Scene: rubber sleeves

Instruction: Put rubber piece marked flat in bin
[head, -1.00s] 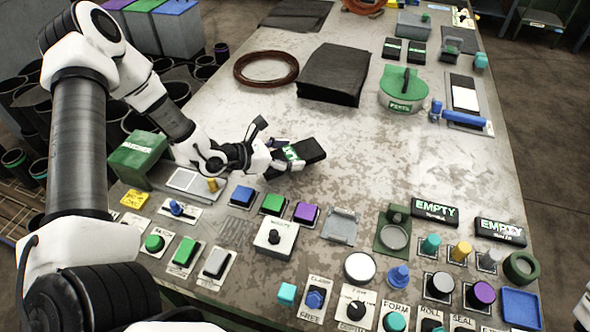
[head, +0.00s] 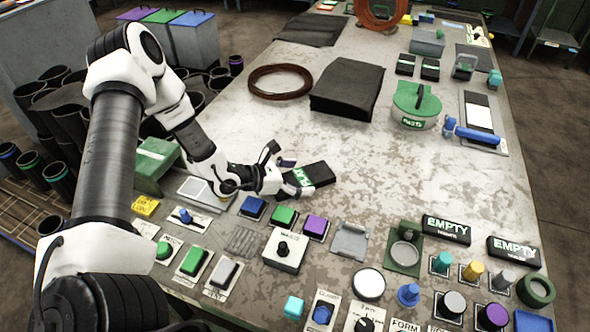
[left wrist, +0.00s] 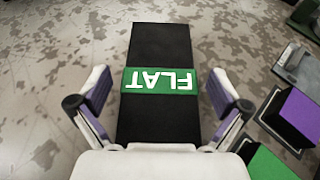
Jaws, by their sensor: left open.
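The rubber piece marked flat (head: 319,173) is a black slab with a green band and white letters, lying on the worn grey table. In the left wrist view the piece (left wrist: 160,112) runs lengthwise, and its word FLAT reads upside down. My left gripper (head: 291,178) is open at the near end of the piece. In the wrist view its two fingers (left wrist: 160,94) stand on either side of the green band, with gaps showing. Three bins stand at the back left, with purple (head: 136,13), green (head: 163,16) and blue (head: 191,18) lids. My right gripper is out of view.
Buttons, including a blue one (head: 253,207) and a purple one (head: 315,226), stand close in front of the gripper. A black sheet stack (head: 347,90) and a brown coil (head: 280,82) lie behind it. The table right of the piece is clear.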

